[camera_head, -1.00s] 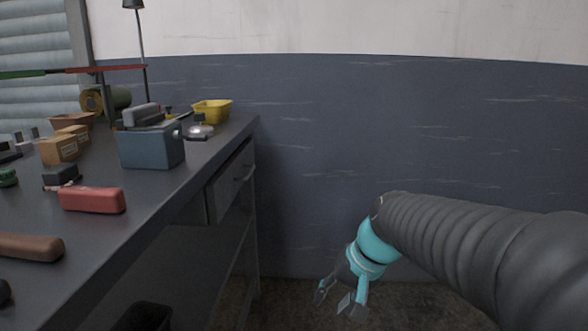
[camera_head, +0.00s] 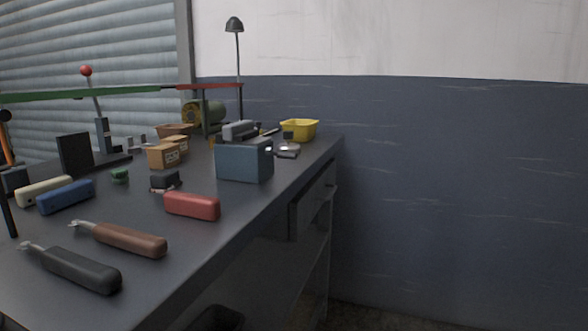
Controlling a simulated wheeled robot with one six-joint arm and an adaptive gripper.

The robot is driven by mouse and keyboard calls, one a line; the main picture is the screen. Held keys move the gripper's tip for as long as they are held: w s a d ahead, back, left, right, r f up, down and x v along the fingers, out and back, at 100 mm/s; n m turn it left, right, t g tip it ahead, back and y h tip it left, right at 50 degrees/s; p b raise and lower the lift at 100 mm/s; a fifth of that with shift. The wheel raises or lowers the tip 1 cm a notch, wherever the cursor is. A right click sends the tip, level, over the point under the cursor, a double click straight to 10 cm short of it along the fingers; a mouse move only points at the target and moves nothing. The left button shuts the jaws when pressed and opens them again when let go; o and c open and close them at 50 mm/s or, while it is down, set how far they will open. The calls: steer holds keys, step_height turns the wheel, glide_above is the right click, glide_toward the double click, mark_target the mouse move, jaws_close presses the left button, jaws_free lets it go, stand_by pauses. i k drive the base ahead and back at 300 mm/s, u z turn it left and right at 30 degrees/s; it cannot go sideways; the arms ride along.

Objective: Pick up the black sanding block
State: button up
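A small black block (camera_head: 165,179), which looks like the sanding block, lies on the workbench (camera_head: 225,245) behind the red rounded block (camera_head: 192,206) and left of the blue-grey box (camera_head: 245,161). Another dark block (camera_head: 14,180) sits at the far left edge of the view, so I cannot be sure which is the sanding block. My gripper and arm are out of view.
A black-handled tool (camera_head: 80,270) and a brown-handled tool (camera_head: 125,240) lie near the front. Blue (camera_head: 66,196) and cream (camera_head: 44,190) blocks are at left. A yellow bin (camera_head: 299,129) stands farther back. An open-sided drawer unit (camera_head: 314,200) is below the bench.

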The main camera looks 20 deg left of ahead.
mark_target(167, 179)
steer(key=u, duration=1.7)
